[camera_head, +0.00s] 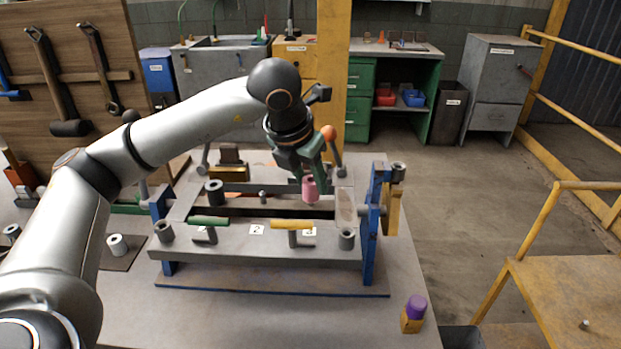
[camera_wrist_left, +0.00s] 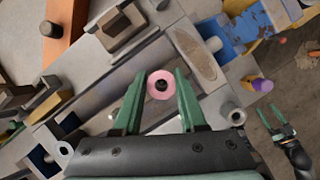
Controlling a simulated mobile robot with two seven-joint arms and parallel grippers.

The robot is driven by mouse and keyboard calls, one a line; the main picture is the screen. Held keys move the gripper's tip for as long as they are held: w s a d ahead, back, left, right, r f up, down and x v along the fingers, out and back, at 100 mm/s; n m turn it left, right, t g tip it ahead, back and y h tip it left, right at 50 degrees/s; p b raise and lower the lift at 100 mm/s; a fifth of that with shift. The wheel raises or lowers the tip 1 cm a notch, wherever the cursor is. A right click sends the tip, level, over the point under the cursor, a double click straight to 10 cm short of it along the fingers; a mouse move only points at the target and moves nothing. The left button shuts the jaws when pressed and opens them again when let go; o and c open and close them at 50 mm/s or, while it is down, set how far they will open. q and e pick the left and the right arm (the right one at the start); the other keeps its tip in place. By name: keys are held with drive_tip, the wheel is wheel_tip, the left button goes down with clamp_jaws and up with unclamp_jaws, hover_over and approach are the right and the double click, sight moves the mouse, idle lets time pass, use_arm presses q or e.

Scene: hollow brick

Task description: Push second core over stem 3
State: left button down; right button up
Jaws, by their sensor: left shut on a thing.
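My left gripper (camera_head: 309,178) is shut on a pink core (camera_head: 310,190), held over the right part of the mould frame (camera_head: 250,250). In the left wrist view the pink core (camera_wrist_left: 160,85) is a ring between the green fingertips, with something dark in its hole. Whether a stem stands inside it, I cannot tell. A dark core (camera_head: 214,193) stands upright at the left of the mould. A short bare stem (camera_head: 263,197) stands between the two cores. My right gripper (camera_wrist_left: 280,122) shows only in the left wrist view, its fingers apart and empty.
Yellow (camera_head: 292,224) and green (camera_head: 208,221) handles lie along the mould's front. Blue end supports (camera_head: 374,215) rise at its sides. A purple-topped block (camera_head: 414,312) stands at the table's front right. A grey ring (camera_head: 117,244) lies at left.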

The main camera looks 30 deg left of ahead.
use_arm(q)
drive_tip(key=shift+f+b, duration=0.7)
drive_tip(key=shift+f, duration=0.1)
use_arm(e)
drive_tip(key=shift+f, duration=0.75)
use_arm(q)
drive_tip(key=shift+c, duration=1.9)
unclamp_jaws()
drive_tip(key=shift+s+r, duration=0.2)
drive_tip(key=shift+r, duration=0.4)
drive_tip(key=v, duration=1.1)
drive_tip(key=shift+s, duration=0.15)
use_arm(e)
drive_tip(key=shift+a+r, duration=0.25)
drive_tip(key=shift+r, duration=0.15)
